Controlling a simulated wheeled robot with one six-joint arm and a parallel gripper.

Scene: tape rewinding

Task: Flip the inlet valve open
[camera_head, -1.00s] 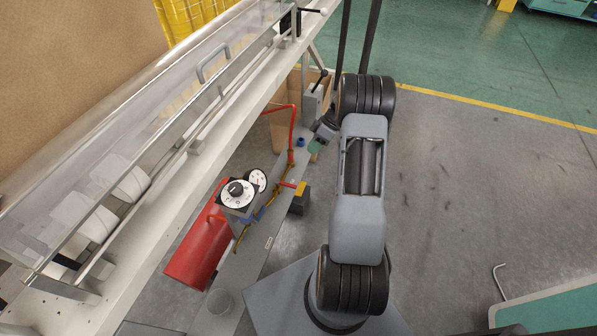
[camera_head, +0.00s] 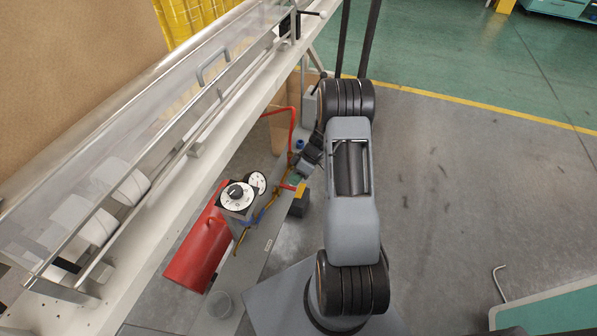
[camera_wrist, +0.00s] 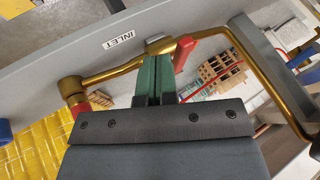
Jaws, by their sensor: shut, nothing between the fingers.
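The inlet valve shows in the wrist view as a red lever (camera_wrist: 183,52) on a brass pipe (camera_wrist: 112,70), beside a white INLET label (camera_wrist: 123,38) on a grey beam. My gripper (camera_wrist: 155,62) is shut and empty; its green fingertips lie over the pipe in the picture, just left of the red lever. Whether they touch the lever or pipe I cannot tell. In the head view my gripper (camera_head: 296,178) is low beside the pipework, next to a red lever (camera_head: 287,186). The fingers partly hide the valve body.
A black-and-white dial (camera_head: 237,196), a round gauge (camera_head: 256,182) and a red cylinder (camera_head: 198,252) stand left of my gripper. A dark box with a yellow top (camera_head: 299,199) is close below it. The machine's long white frame (camera_head: 165,190) runs along the left. Open floor lies right.

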